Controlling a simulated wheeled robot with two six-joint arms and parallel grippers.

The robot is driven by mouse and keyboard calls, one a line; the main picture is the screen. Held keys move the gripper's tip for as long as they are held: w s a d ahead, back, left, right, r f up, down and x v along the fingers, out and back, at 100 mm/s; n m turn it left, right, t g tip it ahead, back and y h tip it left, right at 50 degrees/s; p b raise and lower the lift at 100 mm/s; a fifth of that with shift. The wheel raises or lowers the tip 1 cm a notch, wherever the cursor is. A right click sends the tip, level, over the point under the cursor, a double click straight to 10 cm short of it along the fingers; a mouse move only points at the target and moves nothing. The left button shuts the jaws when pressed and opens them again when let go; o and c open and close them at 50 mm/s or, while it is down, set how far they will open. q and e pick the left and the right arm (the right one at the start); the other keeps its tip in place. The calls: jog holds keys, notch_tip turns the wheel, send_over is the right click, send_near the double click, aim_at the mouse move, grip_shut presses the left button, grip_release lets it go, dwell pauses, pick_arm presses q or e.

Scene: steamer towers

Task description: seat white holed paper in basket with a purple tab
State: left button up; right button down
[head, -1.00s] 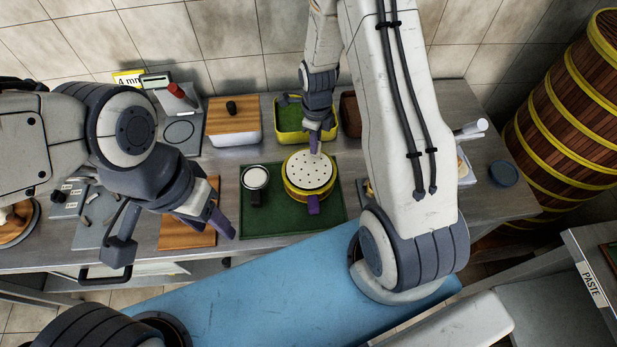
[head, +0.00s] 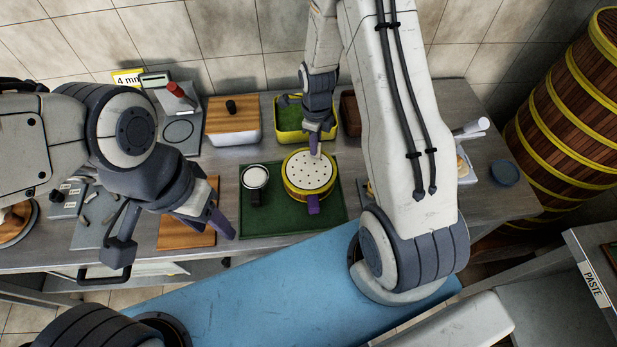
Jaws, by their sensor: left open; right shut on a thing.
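The white holed paper (head: 308,171) lies flat across the top of the round yellow basket (head: 288,188). The basket's purple tab (head: 313,205) points toward the front. The basket stands on a green mat (head: 275,222). My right gripper (head: 314,150) reaches down at the basket's back edge. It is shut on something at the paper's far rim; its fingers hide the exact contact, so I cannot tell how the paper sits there. My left gripper (head: 218,224) is open and empty, left of the mat over a wooden board (head: 188,232).
A small white-topped cup with a dark handle (head: 255,177) stands left of the basket. Behind are a green-filled yellow bin (head: 290,117) and a wooden-lidded white box (head: 234,121). My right arm covers the counter right of the mat.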

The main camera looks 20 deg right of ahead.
jog(key=shift+f+b, duration=1.65)
jog(key=shift+f, duration=0.6)
dwell(1.4)
jog(key=c, duration=0.6)
grip_release()
jog(key=shift+w+d, duration=0.6)
dwell(0.3)
jog(key=shift+r, duration=0.2)
jog(key=shift+s+a+r+p, duration=0.15)
jog(key=shift+r+p, duration=0.75)
jog(key=shift+r, duration=0.15)
jog(key=shift+s+a+r+p, duration=0.15)
jog(key=shift+r+p, duration=0.7)
jog(key=shift+r, duration=0.15)
jog(key=shift+s+a+r+p, duration=0.15)
jog(key=shift+r+p, duration=0.75)
jog(key=shift+r, duration=0.15)
